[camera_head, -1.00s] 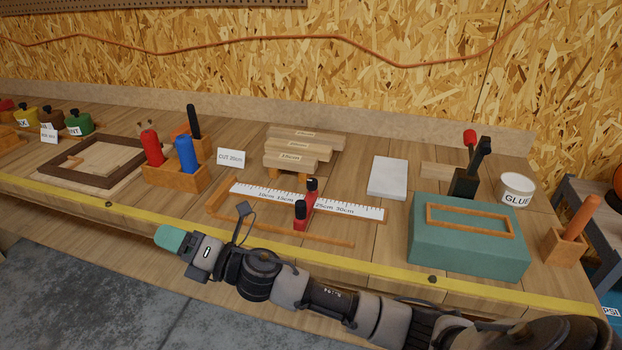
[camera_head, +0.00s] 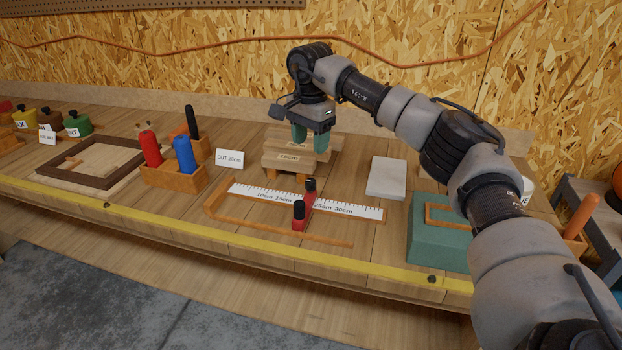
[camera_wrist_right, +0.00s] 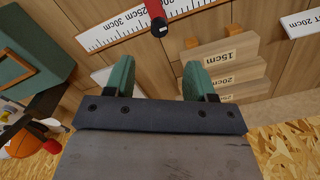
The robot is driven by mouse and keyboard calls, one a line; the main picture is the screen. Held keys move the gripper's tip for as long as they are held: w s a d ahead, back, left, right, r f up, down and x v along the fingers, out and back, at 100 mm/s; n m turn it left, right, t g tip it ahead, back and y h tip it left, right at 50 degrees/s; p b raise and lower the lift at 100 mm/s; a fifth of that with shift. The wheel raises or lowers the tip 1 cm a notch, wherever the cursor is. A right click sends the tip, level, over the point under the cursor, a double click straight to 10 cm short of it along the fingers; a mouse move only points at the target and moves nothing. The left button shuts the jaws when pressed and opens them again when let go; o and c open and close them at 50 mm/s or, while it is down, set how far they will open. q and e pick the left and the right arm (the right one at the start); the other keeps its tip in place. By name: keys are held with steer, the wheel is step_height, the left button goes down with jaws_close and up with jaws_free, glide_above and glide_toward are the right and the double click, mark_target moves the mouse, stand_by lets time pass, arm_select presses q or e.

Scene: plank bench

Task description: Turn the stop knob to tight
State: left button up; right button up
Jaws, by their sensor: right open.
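The red stop (camera_head: 305,208) sits across the white ruler (camera_head: 350,207), near the 25 cm mark. It has an upright black-topped post at its back and a red-and-black knob (camera_head: 299,213) at its front. Part of the red stop also shows at the top of the wrist view (camera_wrist_right: 155,10). I cannot tell whether the knob is tight or loose. My right gripper (camera_head: 311,138) is open and empty, its green fingers pointing down over the stepped wooden planks behind the ruler. In the wrist view the fingers (camera_wrist_right: 158,78) are well apart with nothing between them. My left gripper is out of view.
A "CUT 20cm" card (camera_head: 229,159) stands left of the planks (camera_head: 285,160). A holder (camera_head: 175,179) with red and blue handles is further left. A pale block (camera_head: 386,178) and green box (camera_head: 437,245) are right. The bench's front strip is clear.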

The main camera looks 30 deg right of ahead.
mark_target(311, 181)
step_height(311, 181, down, 11)
steer(key=shift+r+p, duration=0.15)
steer(key=shift+p, duration=0.25)
steer(key=shift+c, duration=0.3)
steer(key=c, duration=0.9)
steer(key=shift+o, duration=0.2)
